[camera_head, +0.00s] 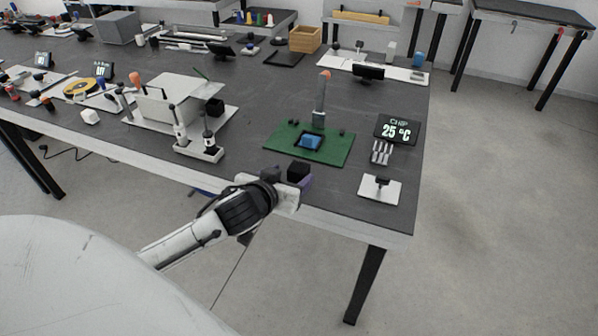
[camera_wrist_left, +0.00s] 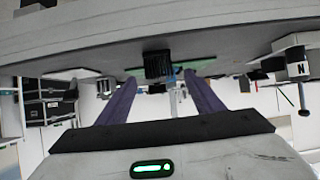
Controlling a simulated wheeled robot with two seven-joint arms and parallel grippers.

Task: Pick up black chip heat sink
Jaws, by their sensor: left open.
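A black finned block, the heat sink (camera_head: 299,171), sits near the front edge of the dark table. In the left wrist view the heat sink (camera_wrist_left: 158,65) shows near the fingertips, between the two purple fingers. My left gripper (camera_head: 291,181) is at the table's front edge, right by the heat sink. In the wrist view the left gripper (camera_wrist_left: 160,79) has its fingers wide apart, with a gap on each side of the block. I cannot tell how deep the block is between them. My right gripper is not in view.
Behind the heat sink lies a green board (camera_head: 339,151) with a blue square chip (camera_head: 311,142). To the right are a "CHIP 25 °C" display (camera_head: 397,130) and a white plate (camera_head: 368,190). A small stand (camera_head: 208,153) and white case (camera_head: 165,107) stand left.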

